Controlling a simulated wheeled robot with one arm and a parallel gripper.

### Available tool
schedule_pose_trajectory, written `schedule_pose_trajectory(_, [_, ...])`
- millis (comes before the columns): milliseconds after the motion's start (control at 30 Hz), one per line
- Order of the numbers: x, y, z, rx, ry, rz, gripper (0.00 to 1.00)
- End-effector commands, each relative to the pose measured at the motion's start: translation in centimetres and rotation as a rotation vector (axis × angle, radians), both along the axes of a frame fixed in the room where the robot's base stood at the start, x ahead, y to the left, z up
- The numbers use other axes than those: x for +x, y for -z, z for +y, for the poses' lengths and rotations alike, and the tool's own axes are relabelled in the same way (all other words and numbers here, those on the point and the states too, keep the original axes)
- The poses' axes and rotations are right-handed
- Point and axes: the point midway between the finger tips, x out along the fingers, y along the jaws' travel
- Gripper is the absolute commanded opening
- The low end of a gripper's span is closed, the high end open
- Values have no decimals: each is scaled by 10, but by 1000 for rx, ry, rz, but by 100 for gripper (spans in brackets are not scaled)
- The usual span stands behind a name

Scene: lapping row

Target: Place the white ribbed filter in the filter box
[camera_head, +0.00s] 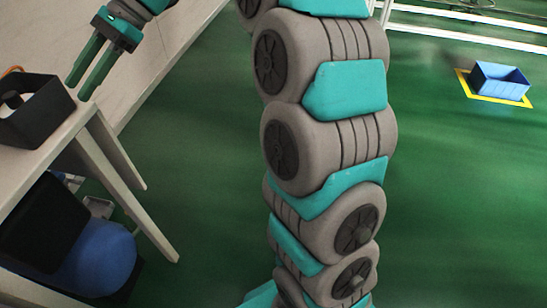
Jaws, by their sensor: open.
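My gripper (79,91) is at the upper left, its two teal fingers apart and pointing down and left, with nothing between them. It appears just right of and above a black open box (39,126) on the table; I cannot judge the depth between them. A dark round object (12,99) shows inside that box. A blue open bin (499,79) sits on the floor at the far right. I cannot tell which of the two is the filter box. I cannot make out a white ribbed filter.
Yellow tape (520,101) borders the bin. My grey and teal arm fills the middle. Green floor (450,200) at right is clear.

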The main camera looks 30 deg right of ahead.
Motion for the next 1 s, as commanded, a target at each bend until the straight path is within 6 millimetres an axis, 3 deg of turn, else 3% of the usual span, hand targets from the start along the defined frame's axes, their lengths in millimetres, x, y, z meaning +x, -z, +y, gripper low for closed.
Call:
schedule_pose_trajectory(33, [-18, 9, -3, -36, -29, -43, 43])
schedule_pose_trajectory(267, [-99, 73, -39, -229, -228, -257, 43])
schedule_pose_trajectory(700, [-253, 184, -163, -557, -809, -553, 43])
schedule_pose_trajectory(800, [-278, 199, -187, -592, -929, -577, 43])
schedule_pose_trajectory(1000, [-299, 213, -209, -619, -1048, -599, 43])
